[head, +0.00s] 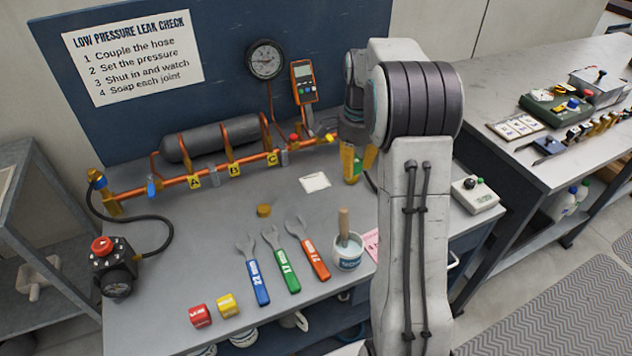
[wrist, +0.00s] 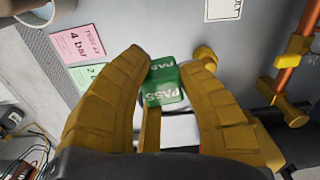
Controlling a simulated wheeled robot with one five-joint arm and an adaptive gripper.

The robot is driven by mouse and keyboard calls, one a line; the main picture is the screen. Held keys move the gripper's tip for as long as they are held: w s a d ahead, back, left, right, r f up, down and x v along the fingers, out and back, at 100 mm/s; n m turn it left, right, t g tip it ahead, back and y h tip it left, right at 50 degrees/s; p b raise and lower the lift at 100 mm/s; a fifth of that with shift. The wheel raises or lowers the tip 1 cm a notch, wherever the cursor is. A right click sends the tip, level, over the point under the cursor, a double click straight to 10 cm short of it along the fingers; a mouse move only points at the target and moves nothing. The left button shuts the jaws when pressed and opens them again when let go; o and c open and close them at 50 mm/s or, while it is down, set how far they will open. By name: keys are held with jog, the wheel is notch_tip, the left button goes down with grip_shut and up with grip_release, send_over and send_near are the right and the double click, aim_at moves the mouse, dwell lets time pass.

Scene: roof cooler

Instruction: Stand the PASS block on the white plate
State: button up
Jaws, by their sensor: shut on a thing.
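The green PASS block (wrist: 165,88) is between the two yellow fingers of my gripper (wrist: 172,58) in the wrist view. PASS shows in white on two of its faces. My gripper is shut on it. In the head view my gripper (head: 359,166) is over the right part of the bench, with a bit of green between its fingers. A plain white flat surface (wrist: 181,131), which looks like the white plate, shows past the block in the wrist view, partly hidden by the fingers. The gap between block and surface cannot be judged. My arm hides this area in the head view.
A white card (head: 314,182) lies left of my gripper. Copper pipework (head: 225,165) runs behind. Three spanners (head: 281,259), a soap pot (head: 347,252), a red block (head: 200,315) and a yellow block (head: 227,305) are nearer. A white-topped device (head: 475,195) stands right of my arm.

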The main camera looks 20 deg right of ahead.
jog(key=shift+m, duration=0.6)
jog(key=shift+w+a+f, duration=0.1)
jog(key=shift+w, duration=0.1)
jog(key=p, duration=0.6)
send_over(315, 182)
notch_tip(315, 182, down, 7)
jog(key=shift+r, duration=0.15)
jog(key=shift+f+p, duration=0.35)
jog(key=shift+f, duration=0.05)
jog(key=shift+f+p, duration=0.35)
jog(key=shift+f, duration=1.3)
jog(key=shift+f, duration=0.15)
jog(key=o, duration=1.1)
